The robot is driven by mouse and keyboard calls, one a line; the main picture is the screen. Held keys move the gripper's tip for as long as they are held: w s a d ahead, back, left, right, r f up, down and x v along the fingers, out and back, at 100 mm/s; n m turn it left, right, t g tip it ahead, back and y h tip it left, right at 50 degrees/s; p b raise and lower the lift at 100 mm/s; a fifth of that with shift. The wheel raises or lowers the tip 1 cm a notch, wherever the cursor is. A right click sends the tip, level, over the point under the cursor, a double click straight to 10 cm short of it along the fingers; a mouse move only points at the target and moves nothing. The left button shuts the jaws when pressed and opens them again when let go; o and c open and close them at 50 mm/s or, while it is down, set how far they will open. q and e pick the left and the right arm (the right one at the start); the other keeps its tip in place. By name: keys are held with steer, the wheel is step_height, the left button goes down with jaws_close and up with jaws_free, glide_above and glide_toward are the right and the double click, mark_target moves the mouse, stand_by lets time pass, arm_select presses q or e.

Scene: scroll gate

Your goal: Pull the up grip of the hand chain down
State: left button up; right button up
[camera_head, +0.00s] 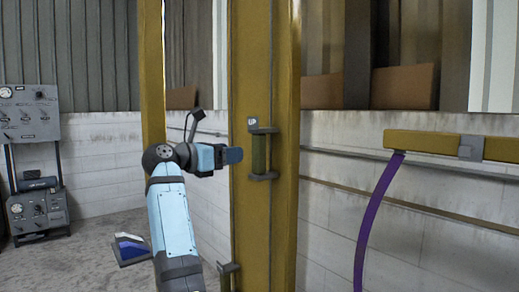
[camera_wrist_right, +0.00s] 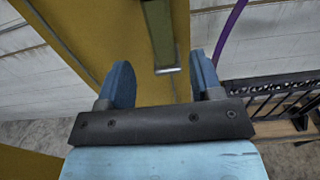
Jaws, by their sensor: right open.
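The up grip (camera_head: 259,155) is an olive upright bar between two grey brackets on a yellow post, with a small "UP" label (camera_head: 252,121) above it. The chain itself is not clearly seen. My left gripper is not in view.
The yellow post (camera_head: 285,220) stands right behind the grip. Another grey bracket (camera_head: 229,268) sits low on it. A purple strap (camera_head: 371,220) hangs from a yellow beam (camera_head: 430,145) at right. A gauge panel (camera_head: 30,115) stands at far left. A dark railing (camera_wrist_right: 285,95) shows in the wrist view.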

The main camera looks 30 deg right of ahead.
mark_target(264, 149)
steer(key=d, duration=0.3)
steer(key=shift+d+r+p, duration=0.1)
steer(key=shift+d+p, duration=0.2)
steer(key=shift+d, duration=0.1)
steer(key=d, duration=0.4)
steer(key=d+p, duration=0.1)
steer(key=d, duration=0.1)
steer(key=shift+w+d, duration=0.2)
steer(key=shift+w, duration=0.15)
steer(key=shift+w+d+f, duration=0.1)
steer(key=shift+d+f, duration=0.1)
steer(key=shift+d, duration=0.6)
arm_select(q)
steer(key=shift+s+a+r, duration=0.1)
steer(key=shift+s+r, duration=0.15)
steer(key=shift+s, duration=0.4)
arm_select(e)
jaws_close()
